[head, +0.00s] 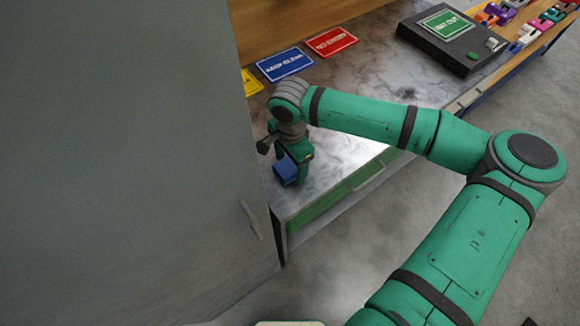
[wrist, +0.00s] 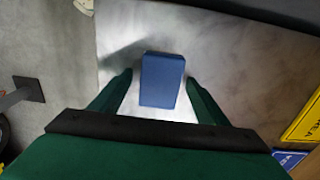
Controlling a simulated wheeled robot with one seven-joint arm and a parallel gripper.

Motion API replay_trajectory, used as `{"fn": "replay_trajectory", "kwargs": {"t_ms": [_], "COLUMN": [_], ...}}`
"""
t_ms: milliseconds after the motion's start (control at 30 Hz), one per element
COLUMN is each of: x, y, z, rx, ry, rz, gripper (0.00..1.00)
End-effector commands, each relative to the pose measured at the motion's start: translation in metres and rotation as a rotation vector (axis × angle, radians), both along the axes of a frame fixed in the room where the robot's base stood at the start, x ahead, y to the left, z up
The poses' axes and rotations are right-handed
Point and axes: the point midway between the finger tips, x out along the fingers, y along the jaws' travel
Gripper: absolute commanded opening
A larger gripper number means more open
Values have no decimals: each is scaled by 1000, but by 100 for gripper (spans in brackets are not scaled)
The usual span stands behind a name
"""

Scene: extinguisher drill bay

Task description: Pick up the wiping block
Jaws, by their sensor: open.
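The wiping block appears to be the blue block (wrist: 162,80) on the worktop, between the two fingers of my gripper (wrist: 160,82) in the wrist view. Clear gaps show on both sides of it, so the fingers are open around it without touching. In the head view the blue block (head: 286,171) is at the near left end of the bench, partly hidden by my gripper (head: 292,172), which points down over it.
A tall grey cabinet (head: 120,150) stands close left of the bench (head: 372,78). Blue (head: 284,64), red (head: 330,42) and yellow (head: 251,82) signs lie behind my gripper. A dark box with a green sign (head: 446,24) sits farther right.

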Motion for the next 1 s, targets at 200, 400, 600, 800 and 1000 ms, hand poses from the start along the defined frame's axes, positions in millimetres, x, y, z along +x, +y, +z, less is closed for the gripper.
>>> {"fn": "replay_trajectory", "kwargs": {"t_ms": [200,400,600,800,1000], "x": [0,0,0,0,1], "y": [0,0,0,0,0], "z": [-6,-5,-5,-3,22], "rx": [-1,-1,0,0,1], "ry": [-1,-1,-1,-1,-3], "rz": [-1,0,0,0,0], "gripper": [69,45,18,18,18]}}
